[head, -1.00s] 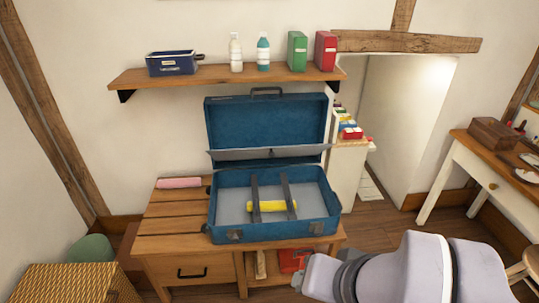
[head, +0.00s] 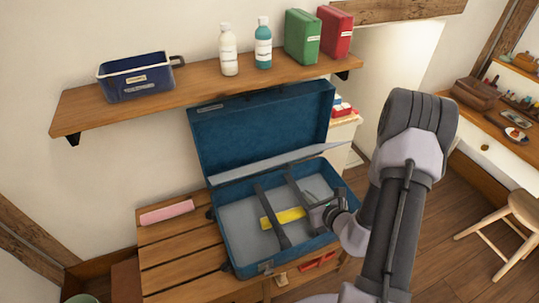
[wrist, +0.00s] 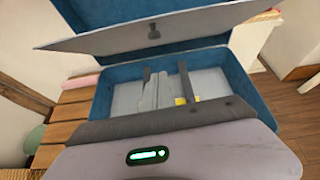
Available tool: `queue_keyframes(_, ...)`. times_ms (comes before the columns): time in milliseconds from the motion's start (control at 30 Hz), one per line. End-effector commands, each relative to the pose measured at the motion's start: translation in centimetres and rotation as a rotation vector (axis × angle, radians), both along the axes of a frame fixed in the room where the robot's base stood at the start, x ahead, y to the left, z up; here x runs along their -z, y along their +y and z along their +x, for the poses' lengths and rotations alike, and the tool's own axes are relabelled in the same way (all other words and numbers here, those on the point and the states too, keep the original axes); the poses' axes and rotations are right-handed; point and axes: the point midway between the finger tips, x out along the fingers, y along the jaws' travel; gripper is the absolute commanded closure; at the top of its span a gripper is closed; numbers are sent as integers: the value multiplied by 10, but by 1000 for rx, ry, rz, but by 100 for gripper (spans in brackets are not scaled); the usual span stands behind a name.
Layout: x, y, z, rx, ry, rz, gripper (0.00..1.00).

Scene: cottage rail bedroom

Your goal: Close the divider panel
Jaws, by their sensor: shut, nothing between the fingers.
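The blue suitcase (head: 236,262) stands open on the wooden bench, its lid (head: 255,125) raised at the back. The grey divider panel (head: 285,163) sticks out over the case from the hinge side, tilted between lid and base. In the wrist view the panel (wrist: 165,32) spans the upper part, with a small dark knob (wrist: 154,31) on it. Two dark straps and a yellow item (head: 283,218) lie in the base. My gripper (head: 312,214) is shut and empty over the right part of the base, in front of and below the panel, apart from it.
A shelf (head: 200,92) above holds a blue tin (head: 137,82), two bottles, a green box and a red box. A pink roll (head: 167,212) lies on the bench (head: 180,255) left of the case. A stool (head: 515,225) stands on open floor at right.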

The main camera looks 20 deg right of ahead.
Motion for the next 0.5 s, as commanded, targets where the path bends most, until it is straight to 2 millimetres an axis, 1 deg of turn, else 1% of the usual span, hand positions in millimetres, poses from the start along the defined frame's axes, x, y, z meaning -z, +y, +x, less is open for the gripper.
queue_keyframes(67, 7, -2, 5, 8, 3, 0, 100)
queue_keyframes(167, 16, 0, 21, 3, 1, -1, 100)
queue_keyframes(500, 51, 4, 87, 1, 1, -1, 100)
